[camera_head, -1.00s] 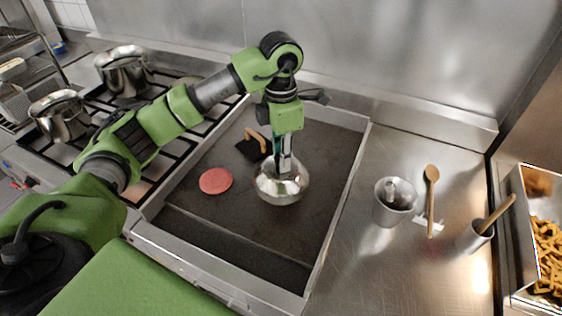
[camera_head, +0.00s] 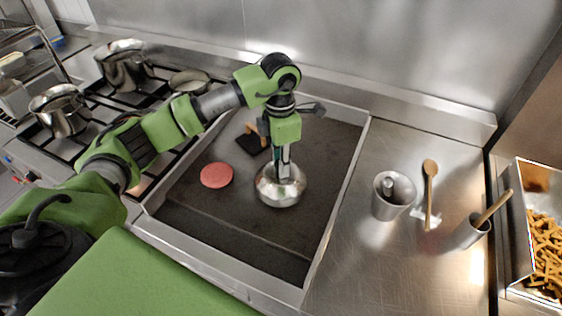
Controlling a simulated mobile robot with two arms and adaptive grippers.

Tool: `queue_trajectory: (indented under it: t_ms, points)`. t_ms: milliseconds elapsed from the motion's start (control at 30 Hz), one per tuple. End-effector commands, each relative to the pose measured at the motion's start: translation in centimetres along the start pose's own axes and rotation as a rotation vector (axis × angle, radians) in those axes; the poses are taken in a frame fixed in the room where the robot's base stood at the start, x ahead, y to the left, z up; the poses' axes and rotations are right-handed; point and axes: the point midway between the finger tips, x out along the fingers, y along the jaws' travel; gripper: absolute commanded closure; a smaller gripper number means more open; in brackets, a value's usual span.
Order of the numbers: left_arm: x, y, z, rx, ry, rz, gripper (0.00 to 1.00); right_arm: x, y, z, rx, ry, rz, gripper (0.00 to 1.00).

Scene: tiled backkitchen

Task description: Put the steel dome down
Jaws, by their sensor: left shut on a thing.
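The steel dome (camera_head: 280,192) is a shiny round cover on the dark griddle plate (camera_head: 231,222), to the right of a pink patty. My left gripper (camera_head: 284,172) points down from above and is shut on the top of the dome. The dome looks level and at or very close to the plate; I cannot tell whether its rim touches. The gripper's fingers partly hide the top of the dome. My right gripper is not in view.
A pink patty (camera_head: 216,175) and a black press with a wooden handle (camera_head: 252,142) lie on the griddle. Pots (camera_head: 124,68) stand on the left burners.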

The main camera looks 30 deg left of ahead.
Motion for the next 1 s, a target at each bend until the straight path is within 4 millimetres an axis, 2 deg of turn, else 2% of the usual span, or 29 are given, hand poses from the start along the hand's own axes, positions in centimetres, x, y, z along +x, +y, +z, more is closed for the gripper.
queue_trajectory:
  t_ms: [100, 133, 167, 200, 533, 733, 767, 1000]
  points:
    - [0.0, 0.0, 0.0, 0.000, -0.001, 0.001, 1.00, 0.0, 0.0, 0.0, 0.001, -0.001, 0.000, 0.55]
    - [0.0, 0.0, 0.0, 0.000, 0.000, 0.000, 0.71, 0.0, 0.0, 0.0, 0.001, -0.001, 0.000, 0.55]
    - [0.0, 0.0, 0.0, 0.000, 0.000, 0.000, 0.63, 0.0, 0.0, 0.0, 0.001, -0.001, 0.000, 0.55]
    - [0.0, 0.0, 0.0, 0.000, 0.000, 0.000, 0.61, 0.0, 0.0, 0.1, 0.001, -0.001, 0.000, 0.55]
    - [-0.1, 0.0, 0.0, 0.000, 0.000, 0.000, 0.61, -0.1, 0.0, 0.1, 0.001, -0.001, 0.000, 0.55]
    - [-1.8, -0.1, 0.0, 0.000, 0.001, 0.000, 0.61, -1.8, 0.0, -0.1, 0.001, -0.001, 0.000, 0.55]
    - [-1.9, 0.1, 0.1, 0.000, -0.004, 0.003, 0.61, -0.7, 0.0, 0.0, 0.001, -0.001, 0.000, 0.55]
    - [-7.6, 0.1, 0.2, 0.000, -0.007, 0.004, 0.61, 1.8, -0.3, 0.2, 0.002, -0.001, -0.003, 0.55]
